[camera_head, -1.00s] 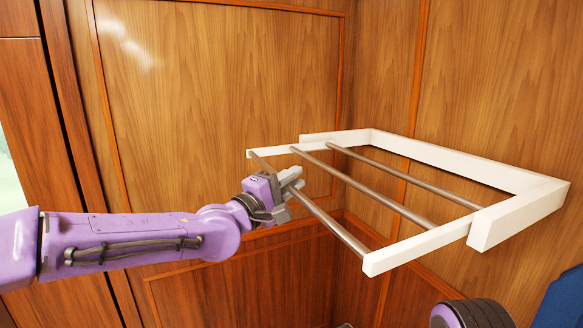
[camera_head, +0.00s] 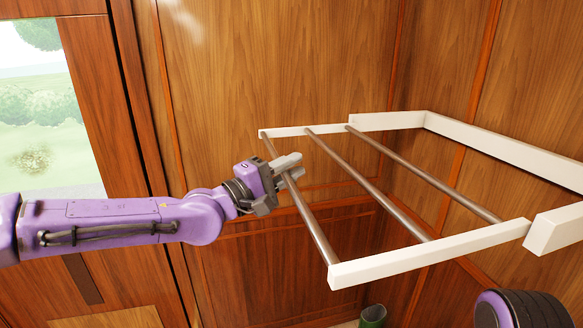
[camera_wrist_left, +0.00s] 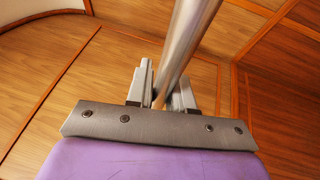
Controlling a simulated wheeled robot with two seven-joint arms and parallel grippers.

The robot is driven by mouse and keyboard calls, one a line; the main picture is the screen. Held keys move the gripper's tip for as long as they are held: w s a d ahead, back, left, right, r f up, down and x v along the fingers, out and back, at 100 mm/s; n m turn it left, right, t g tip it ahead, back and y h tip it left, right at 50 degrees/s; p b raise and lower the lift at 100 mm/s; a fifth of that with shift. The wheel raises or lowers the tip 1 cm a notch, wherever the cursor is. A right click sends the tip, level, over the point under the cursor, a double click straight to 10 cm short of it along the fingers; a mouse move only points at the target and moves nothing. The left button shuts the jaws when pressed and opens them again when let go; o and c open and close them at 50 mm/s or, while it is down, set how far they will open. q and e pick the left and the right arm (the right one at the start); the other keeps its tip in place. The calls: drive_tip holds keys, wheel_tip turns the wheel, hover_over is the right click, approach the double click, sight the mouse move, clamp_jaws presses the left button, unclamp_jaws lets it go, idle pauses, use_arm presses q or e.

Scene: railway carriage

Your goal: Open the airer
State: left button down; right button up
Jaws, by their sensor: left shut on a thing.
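The airer is a white frame fixed to the wood wall, with a white sliding rack (camera_head: 430,255) carrying three metal rods. The rack stands well out from the fixed wall frame (camera_head: 500,150). My left gripper (camera_head: 288,170) is shut on the outermost rod (camera_head: 312,225), nearer its far end. In the left wrist view the rod (camera_wrist_left: 190,40) runs between the two fingers (camera_wrist_left: 160,90). My right gripper is not in view.
A window (camera_head: 40,110) is at the left. Wood-panelled walls (camera_head: 270,60) stand behind and to the right. A green object (camera_head: 373,316) sits low below the rack. A dark, purple-edged part of my own body shows at bottom right.

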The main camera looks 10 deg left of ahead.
use_arm(q)
drive_tip(key=c, duration=1.1)
unclamp_jaws()
drive_tip(key=b+v, duration=0.3)
drive_tip(key=v, duration=0.7)
drive_tip(key=shift+s, duration=0.15)
drive_tip(key=shift+a+f, duration=0.1)
drive_tip(key=shift+a, duration=0.05)
